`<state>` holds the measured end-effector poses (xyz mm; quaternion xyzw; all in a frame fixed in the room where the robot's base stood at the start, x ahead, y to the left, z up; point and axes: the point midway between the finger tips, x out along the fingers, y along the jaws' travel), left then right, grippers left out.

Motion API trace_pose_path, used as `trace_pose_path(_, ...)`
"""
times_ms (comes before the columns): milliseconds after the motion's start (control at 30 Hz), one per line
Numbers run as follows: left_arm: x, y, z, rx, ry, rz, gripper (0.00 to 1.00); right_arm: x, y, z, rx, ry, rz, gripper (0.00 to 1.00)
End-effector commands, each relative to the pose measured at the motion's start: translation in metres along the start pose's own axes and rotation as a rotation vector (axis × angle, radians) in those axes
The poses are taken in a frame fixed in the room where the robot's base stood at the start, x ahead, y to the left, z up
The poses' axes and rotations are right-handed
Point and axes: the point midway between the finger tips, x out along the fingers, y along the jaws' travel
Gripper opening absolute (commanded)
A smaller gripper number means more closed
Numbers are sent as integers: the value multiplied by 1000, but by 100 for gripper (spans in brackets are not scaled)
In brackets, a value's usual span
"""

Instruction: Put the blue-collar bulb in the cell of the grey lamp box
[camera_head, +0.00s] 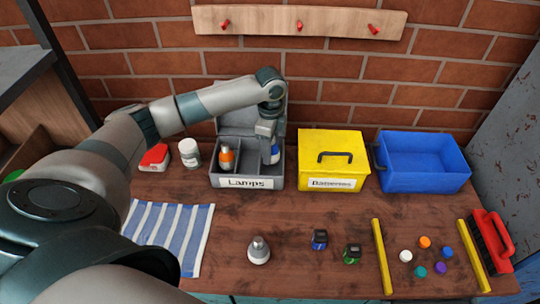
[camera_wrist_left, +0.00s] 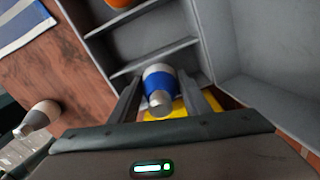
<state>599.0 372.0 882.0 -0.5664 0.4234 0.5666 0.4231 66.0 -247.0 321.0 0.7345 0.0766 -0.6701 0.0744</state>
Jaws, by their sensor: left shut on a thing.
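The blue-collar bulb (camera_head: 275,154) is at the right-hand cell of the grey lamp box (camera_head: 246,183). My left gripper (camera_head: 268,145) reaches down over that cell and is shut on the bulb. In the left wrist view, the blue collar (camera_wrist_left: 159,80) and metal tip show between the two fingers (camera_wrist_left: 163,100), with the box's grey walls and dividers around. I cannot tell whether the bulb touches the cell floor. An orange-collar bulb (camera_head: 226,158) stands in the box's left part. My right gripper is not in view.
A yellow batteries box (camera_head: 333,160) stands just right of the lamp box, then a blue bin (camera_head: 425,165). A white bottle (camera_head: 189,153) is on the left. A grey-white bulb (camera_head: 259,250), small dark items and coloured discs lie in front. A striped cloth (camera_head: 170,230) lies front left.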

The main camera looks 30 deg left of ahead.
Motion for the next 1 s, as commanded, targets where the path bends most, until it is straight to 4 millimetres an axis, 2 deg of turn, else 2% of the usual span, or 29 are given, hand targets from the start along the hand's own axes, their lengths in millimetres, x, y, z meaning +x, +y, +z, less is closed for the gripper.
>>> trace_pose_path(367,4,0,0,0,-1,0,21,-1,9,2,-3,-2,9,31)
trace_pose_path(700,36,0,0,0,-1,0,21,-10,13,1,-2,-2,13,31)
trace_pose_path(1000,39,0,0,0,-1,-2,21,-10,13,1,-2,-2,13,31)
